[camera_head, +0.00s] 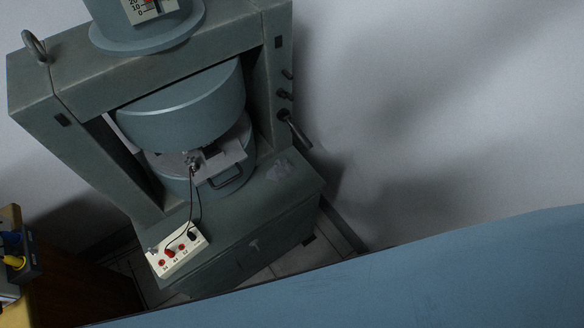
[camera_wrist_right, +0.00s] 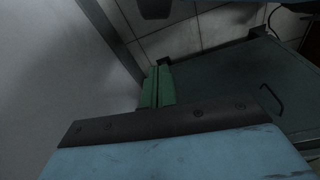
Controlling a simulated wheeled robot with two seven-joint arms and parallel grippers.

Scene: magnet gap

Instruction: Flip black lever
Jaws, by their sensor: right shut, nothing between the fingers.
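A black lever (camera_head: 293,127) sticks out from the right side of the grey-green magnet frame (camera_head: 270,75) in the head view, slanting down to the right. Smaller dark knobs (camera_head: 285,95) sit above it on the same side. I cannot pick out the lever in the right wrist view. My right gripper (camera_wrist_right: 158,72) shows its two green fingers pressed together, with nothing between them. It is beside the dark grey-green cabinet (camera_wrist_right: 220,80) and apart from the lever as far as I can see. My left gripper is in neither view.
A white socket box (camera_head: 178,254) with red and black plugs stands on the cabinet's front left. Leads run from it to the magnet gap. A wooden table (camera_head: 75,270) is at far left. The wall (camera_head: 420,110) right of the frame is bare.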

